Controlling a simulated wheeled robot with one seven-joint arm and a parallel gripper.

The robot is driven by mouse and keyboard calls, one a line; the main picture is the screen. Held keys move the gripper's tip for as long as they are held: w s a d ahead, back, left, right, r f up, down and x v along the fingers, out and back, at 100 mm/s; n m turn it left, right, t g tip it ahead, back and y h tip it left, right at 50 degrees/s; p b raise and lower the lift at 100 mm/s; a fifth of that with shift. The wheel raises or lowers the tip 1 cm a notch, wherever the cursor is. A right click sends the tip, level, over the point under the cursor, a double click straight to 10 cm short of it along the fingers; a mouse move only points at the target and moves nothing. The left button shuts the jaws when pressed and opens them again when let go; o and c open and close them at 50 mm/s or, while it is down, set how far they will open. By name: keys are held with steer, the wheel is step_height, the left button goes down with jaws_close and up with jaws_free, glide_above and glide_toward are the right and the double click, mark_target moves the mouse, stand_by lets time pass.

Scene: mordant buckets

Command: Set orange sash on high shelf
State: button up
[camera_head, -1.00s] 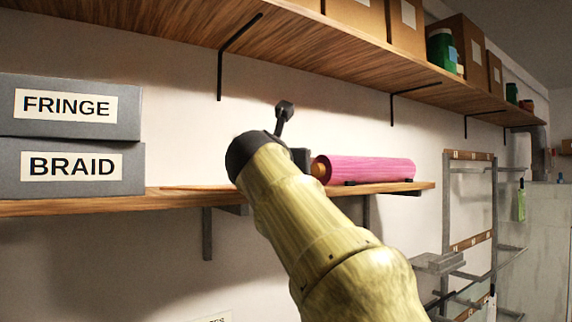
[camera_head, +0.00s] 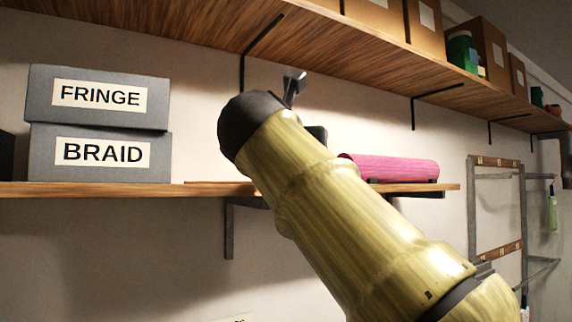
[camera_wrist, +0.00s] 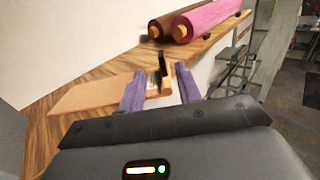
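No clear orange sash shows. A flat tan-orange piece (camera_wrist: 95,97) lies on the lower shelf in the wrist view, left of my gripper; I cannot tell whether it is the sash. My gripper (camera_wrist: 160,88) is open, its two purple-grey fingers apart, with the lower shelf beyond them. A small brush-like thing with a dark upright part and a wooden block (camera_wrist: 166,77) shows between and beyond the fingertips, not visibly gripped. The high shelf (camera_head: 190,22) crosses the top of the head view. My forearm hides most of the gripper there.
Grey boxes marked FRINGE (camera_head: 98,97) and BRAID (camera_head: 99,153) are stacked on the lower shelf (camera_head: 90,189). A pink roll (camera_head: 392,168) lies at its right, beside a brown roll (camera_wrist: 168,22). Cartons (camera_head: 377,18) and a green container (camera_head: 461,52) occupy the high shelf. Black brackets (camera_head: 243,72) hang below it.

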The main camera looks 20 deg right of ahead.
steer(key=b+v, duration=0.2)
steer(key=v, duration=0.6)
steer(key=shift+s+a, duration=0.25)
steer(key=shift+s, duration=0.05)
steer(key=shift+w+f, duration=0.1)
